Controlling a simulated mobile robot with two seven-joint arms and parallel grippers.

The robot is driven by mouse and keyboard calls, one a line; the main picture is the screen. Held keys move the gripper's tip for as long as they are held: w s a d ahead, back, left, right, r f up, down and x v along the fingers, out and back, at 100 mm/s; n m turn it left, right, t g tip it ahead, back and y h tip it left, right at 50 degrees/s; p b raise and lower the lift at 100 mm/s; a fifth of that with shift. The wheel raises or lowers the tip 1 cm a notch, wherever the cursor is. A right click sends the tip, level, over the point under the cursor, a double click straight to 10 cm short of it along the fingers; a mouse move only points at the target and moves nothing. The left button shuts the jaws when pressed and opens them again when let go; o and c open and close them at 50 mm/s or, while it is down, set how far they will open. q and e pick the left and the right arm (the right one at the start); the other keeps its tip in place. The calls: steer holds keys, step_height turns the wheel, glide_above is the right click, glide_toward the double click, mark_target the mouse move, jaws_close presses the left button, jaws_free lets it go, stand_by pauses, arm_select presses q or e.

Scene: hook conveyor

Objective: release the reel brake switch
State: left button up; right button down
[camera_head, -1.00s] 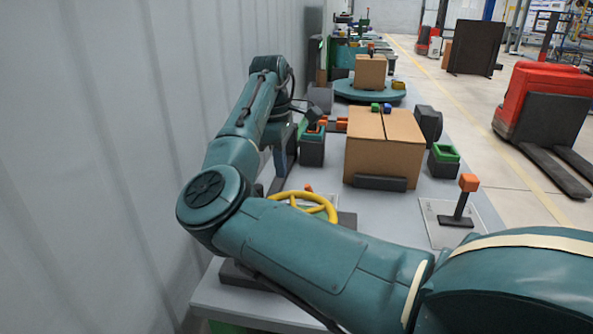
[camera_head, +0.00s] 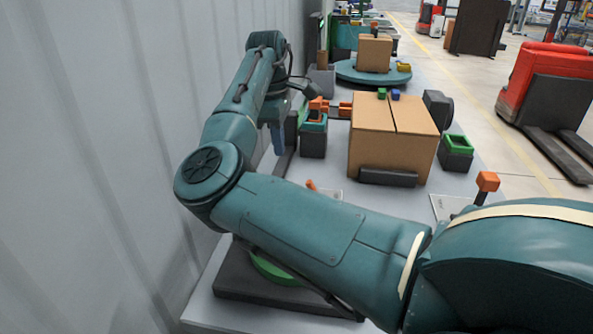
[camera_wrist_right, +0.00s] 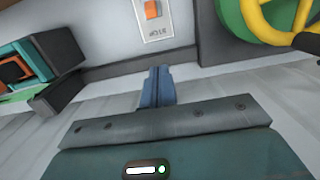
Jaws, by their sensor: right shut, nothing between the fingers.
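A small orange switch (camera_wrist_right: 152,9) sits on a pale plate (camera_wrist_right: 155,28) with upside-down lettering like "STOP", at the top of the right wrist view. In the head view an orange lever (camera_head: 311,185) shows just above my right forearm, which hides what lies below it. My right gripper (camera_wrist_right: 157,72) is shut and empty, its fingertips pointing toward the plate and apart from it. In the head view the right gripper (camera_head: 278,140) hangs beyond the forearm near the grey wall. A green reel (camera_wrist_right: 230,20) with a yellow handwheel (camera_wrist_right: 280,15) is right of the plate. My left gripper is out of view.
A cardboard box (camera_head: 392,135) stands on the grey bench behind the forearm. A dark block with teal and orange parts (camera_head: 313,140) is close right of the gripper. Another orange-topped lever (camera_head: 488,182) stands at right. The wall (camera_head: 90,150) is close on the left.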

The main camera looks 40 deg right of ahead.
steer(key=f, duration=0.7)
steer(key=f+b, duration=0.1)
steer(key=f, duration=0.2)
steer(key=shift+s+d+f, duration=0.25)
steer(key=shift+s, duration=0.1)
steer(key=shift+s+d+r, duration=0.8)
steer(key=shift+s+r, duration=0.05)
steer(key=shift+s, duration=0.1)
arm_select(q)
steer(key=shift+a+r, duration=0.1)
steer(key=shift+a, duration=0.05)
arm_select(e)
steer(key=shift+s+d+r, duration=0.25)
steer(key=shift+s+d, duration=0.15)
steer(key=shift+s, duration=0.1)
arm_select(q)
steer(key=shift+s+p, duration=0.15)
steer(key=shift+p, duration=0.15)
